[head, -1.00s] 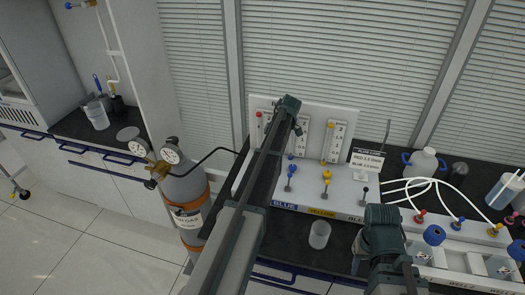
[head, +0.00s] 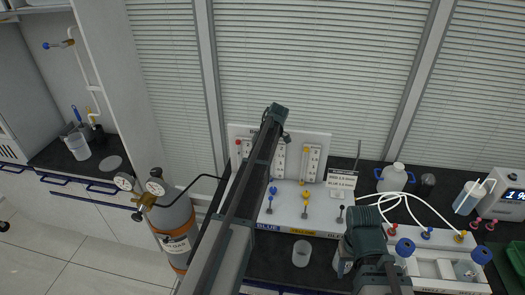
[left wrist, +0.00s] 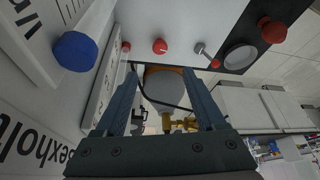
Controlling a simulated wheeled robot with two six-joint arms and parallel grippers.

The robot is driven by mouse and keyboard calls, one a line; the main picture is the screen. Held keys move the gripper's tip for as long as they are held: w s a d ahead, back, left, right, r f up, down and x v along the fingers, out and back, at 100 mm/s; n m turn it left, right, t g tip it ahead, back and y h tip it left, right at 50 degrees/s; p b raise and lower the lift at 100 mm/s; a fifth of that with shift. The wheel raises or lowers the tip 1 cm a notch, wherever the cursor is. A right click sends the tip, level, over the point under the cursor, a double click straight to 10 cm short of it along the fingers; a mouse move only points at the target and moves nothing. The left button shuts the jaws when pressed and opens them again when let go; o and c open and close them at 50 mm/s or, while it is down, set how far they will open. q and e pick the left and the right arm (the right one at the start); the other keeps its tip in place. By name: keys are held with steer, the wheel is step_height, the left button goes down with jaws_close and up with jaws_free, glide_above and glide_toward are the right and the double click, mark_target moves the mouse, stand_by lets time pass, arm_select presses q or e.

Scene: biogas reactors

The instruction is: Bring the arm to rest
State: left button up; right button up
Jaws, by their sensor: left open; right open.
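My left arm (head: 250,170) stretches up from the bottom of the head view, in front of the flow panel. Its gripper cannot be made out there. In the left wrist view my left gripper (left wrist: 160,78) is open, with nothing between its fingers. Beyond the fingers are the gas cylinder (left wrist: 165,88) and its brass regulator (left wrist: 180,124). In the head view my right gripper (head: 345,262) hangs below its dark wrist, over the bench right of the clear beaker (head: 302,253). It is open; its fingertips are partly hidden by the wrist.
The flow panel (head: 318,160) has blue, yellow and dark valves on its base. The gas cylinder (head: 175,220) stands left of the bench. A white bottle (head: 394,178), white tubing and a reactor rack (head: 440,268) are at right. A digital device (head: 510,195) is at far right.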

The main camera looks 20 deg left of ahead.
arm_select(q)
steer(key=s+d+f+m+t+h+b, duration=0.1)
steer(key=s+d+f+m+b, duration=0.1)
steer(key=s+d+m, duration=1.1)
steer(key=s+d+f+m+t+h+b, duration=0.1)
steer(key=s+d+f+m+b, duration=0.2)
steer(key=s+d+m, duration=1.1)
steer(key=s+d+f, duration=0.2)
steer(key=s+d, duration=0.2)
steer(key=shift+f+m+h+b, duration=0.15)
steer(key=shift+m+h+b, duration=0.15)
steer(key=shift+h+b, duration=0.1)
stand_by(0.4)
